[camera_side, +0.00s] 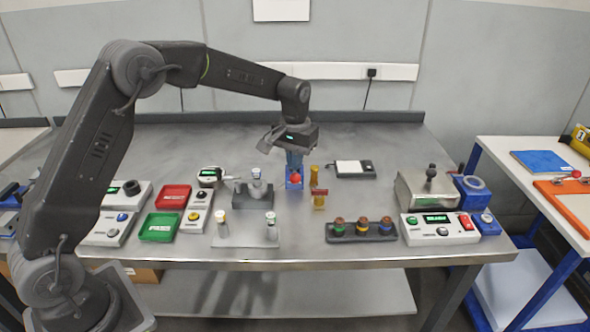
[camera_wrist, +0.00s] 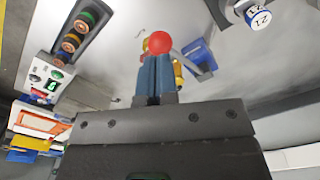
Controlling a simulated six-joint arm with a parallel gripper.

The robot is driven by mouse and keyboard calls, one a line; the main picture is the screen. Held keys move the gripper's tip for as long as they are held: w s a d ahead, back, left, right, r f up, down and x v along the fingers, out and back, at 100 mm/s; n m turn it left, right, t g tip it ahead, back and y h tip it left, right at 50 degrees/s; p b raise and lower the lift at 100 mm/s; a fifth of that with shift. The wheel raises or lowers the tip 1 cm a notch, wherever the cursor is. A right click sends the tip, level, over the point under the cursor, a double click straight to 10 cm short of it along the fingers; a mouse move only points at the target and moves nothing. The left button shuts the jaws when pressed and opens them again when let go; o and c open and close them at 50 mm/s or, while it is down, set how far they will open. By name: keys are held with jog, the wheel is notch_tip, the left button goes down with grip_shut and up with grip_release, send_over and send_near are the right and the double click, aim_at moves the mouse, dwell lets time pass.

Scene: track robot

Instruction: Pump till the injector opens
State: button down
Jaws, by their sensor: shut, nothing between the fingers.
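The pump's red ball knob (camera_side: 295,178) is near the middle of the bench, in front of its blue body (camera_side: 289,184). In the wrist view the red knob (camera_wrist: 160,43) shows just beyond my fingertips, with the blue body (camera_wrist: 201,54) and a grey lever (camera_wrist: 195,66) to its right. My gripper (camera_side: 295,168) points down over the pump, its blue fingers closed together with nothing between them. They look very near or touching the knob; I cannot tell which. A brass part, possibly the injector (camera_side: 319,200), stands right of the pump; its tip's state is too small to tell.
A rack with several ringed parts (camera_side: 361,230) lies front right. A control box with a green display (camera_side: 438,228) is farther right. A grey block with a fitting (camera_side: 257,195) stands left of the pump. Red (camera_side: 173,197) and green (camera_side: 159,227) trays lie left.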

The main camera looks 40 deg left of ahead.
aim_at(295, 177)
jog(key=shift+f, duration=3.8)
jog(key=shift+r, duration=5.6)
jog(key=shift+f, duration=1.6)
